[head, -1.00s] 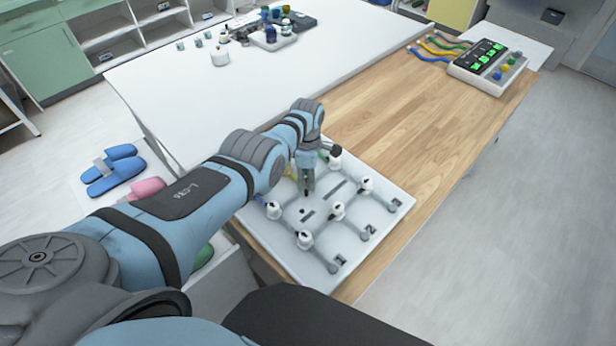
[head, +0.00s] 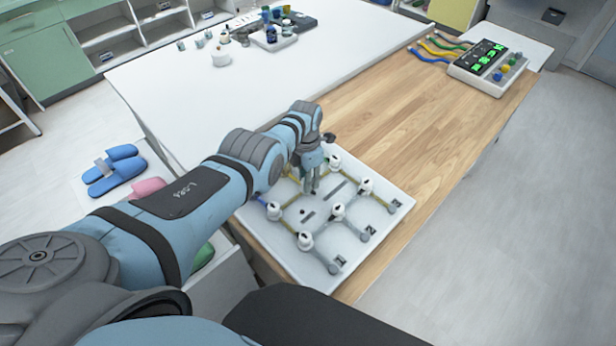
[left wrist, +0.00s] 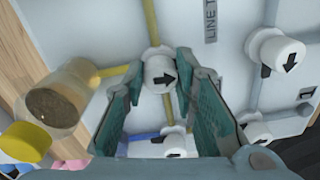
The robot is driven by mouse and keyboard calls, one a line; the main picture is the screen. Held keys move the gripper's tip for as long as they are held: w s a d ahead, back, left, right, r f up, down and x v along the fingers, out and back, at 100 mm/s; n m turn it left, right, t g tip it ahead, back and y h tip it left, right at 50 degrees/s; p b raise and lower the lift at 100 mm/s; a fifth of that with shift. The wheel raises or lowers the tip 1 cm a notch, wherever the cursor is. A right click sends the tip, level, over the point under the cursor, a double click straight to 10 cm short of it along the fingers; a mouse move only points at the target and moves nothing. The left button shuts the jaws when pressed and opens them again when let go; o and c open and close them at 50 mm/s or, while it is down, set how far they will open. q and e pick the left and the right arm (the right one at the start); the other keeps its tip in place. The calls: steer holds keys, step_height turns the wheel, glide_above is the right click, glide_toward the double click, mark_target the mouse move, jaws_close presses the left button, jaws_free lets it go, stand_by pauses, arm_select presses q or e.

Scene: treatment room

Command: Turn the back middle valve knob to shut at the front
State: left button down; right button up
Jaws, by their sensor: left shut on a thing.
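The white valve board (head: 275,245) lies on the wooden part of the table. White knobs with black arrows stand on it in two rows. My left gripper (head: 311,190) reaches down onto the back row. In the left wrist view its fingers (left wrist: 160,76) are shut on the back middle knob (left wrist: 160,72), whose arrow points right in that view. The gripper mostly hides this knob in the head view. Other knobs are the back right one (head: 335,161), the front right one (head: 366,185), the front middle one (head: 338,211) and the front left one (head: 305,240). My right gripper does not show.
Yellow pipe (left wrist: 151,22) leads to the gripped knob. A clear cylinder with a brown end (left wrist: 57,103) and a yellow cap (left wrist: 26,141) are close to the left finger. A box with green displays (head: 487,62) stands at the far right; bare wood (head: 400,105) lies between.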

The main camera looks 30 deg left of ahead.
arm_select(q)
steer(key=shift+s+f, duration=0.25)
steer(key=shift+s, duration=0.1)
steer(key=c, duration=1.3)
jaws_free()
steer(key=shift+a, duration=0.1)
steer(key=shift+w+r, duration=0.1)
steer(key=shift+r, duration=0.05)
steer(key=shift+w+r, duration=0.2)
steer(key=shift+r, duration=0.25)
step_height(320, 180, up, 11)
steer(key=shift+a, duration=0.15)
steer(key=shift+s, duration=0.15)
